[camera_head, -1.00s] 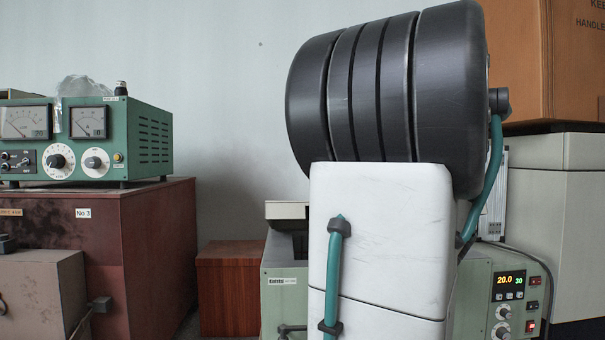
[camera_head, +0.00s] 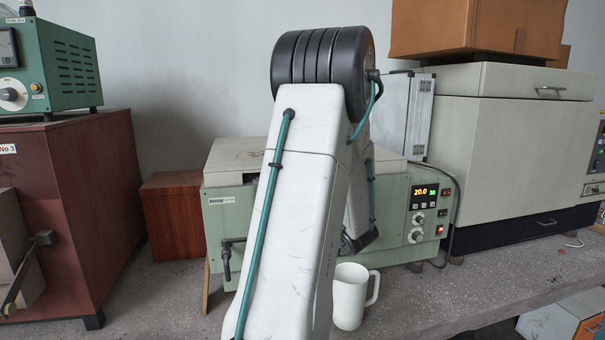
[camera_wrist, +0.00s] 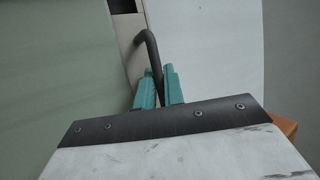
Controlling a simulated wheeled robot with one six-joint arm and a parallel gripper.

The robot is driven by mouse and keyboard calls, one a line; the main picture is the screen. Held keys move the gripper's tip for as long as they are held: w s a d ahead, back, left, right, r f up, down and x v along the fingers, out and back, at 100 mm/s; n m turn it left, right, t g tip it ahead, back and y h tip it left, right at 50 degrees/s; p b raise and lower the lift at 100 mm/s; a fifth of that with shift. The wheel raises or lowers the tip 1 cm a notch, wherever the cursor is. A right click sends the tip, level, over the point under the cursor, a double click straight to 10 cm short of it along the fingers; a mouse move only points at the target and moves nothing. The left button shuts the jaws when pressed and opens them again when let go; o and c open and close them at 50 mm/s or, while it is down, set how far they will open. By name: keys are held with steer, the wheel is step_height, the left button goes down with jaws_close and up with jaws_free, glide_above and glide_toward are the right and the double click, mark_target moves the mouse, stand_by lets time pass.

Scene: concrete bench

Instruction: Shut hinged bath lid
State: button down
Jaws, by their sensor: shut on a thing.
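In the wrist view, my gripper's teal fingers (camera_wrist: 158,88) are shut on a dark bent handle (camera_wrist: 150,48). A pale panel (camera_wrist: 205,45) is right of the handle and a green surface (camera_wrist: 55,70) is left of it. My gripper is hidden behind my arm in the head view.
A white mug (camera_head: 348,297) stands on the concrete bench (camera_head: 420,300) before the bath. A black tap (camera_head: 227,258) sticks out at the bath's front left. A large beige cabinet (camera_head: 490,150) stands right, a dark red box (camera_head: 75,220) left.

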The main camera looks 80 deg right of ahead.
steer(key=shift+f, duration=0.5)
steer(key=c, duration=1.5)
jaws_free()
steer(key=shift+r, duration=0.1)
steer(key=v, duration=0.7)
steer(key=shift+s+a, duration=0.25)
steer(key=shift+s, duration=0.05)
